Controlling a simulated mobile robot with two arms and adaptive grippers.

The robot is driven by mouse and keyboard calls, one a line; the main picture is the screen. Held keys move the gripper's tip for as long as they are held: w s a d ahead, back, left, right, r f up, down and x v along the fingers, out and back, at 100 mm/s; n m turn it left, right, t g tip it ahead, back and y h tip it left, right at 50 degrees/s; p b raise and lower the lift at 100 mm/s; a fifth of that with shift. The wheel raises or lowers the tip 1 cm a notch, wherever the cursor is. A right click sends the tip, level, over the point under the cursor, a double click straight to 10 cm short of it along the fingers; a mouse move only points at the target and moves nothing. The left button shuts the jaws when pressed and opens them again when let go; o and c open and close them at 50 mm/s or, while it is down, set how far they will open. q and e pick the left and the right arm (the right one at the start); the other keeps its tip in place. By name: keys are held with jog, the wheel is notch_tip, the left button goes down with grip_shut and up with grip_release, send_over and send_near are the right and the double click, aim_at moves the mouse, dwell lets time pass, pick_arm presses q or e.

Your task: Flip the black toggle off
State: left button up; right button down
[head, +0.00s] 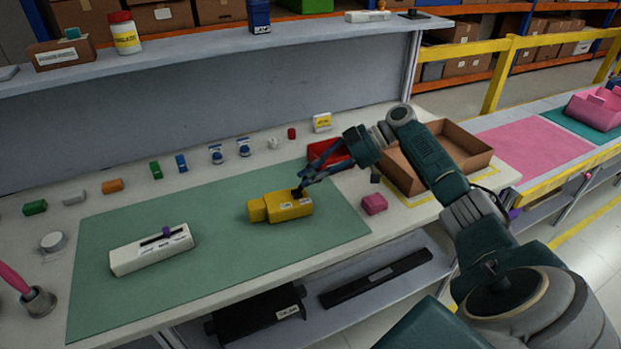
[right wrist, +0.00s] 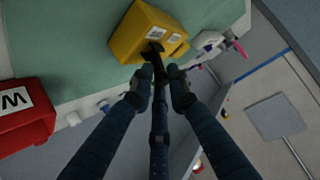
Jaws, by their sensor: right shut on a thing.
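A yellow module (head: 290,206) lies on the green mat (head: 220,222), and a black toggle (head: 297,192) stands on its top face near the right end. My right gripper (head: 303,184) is at the toggle, reaching in from the right. In the right wrist view the yellow module (right wrist: 140,30) is at the top, and the fingers of my right gripper (right wrist: 160,75) are closed together around the black toggle (right wrist: 155,48). The toggle's lower part is partly hidden by the fingertips. My left gripper is not in view.
A white slider box (head: 152,250) lies on the mat's left. A red bin (head: 328,153), a pink block (head: 374,203) and a cardboard tray (head: 440,155) stand to the right. Several small coloured parts line the back. The mat between the two modules is clear.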

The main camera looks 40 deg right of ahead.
jog(key=shift+s+f, duration=0.1)
jog(key=shift+f, duration=0.1)
jog(key=c, duration=1.7)
grip_release()
jog(key=v, duration=1.2)
jog(key=shift+r, duration=0.1)
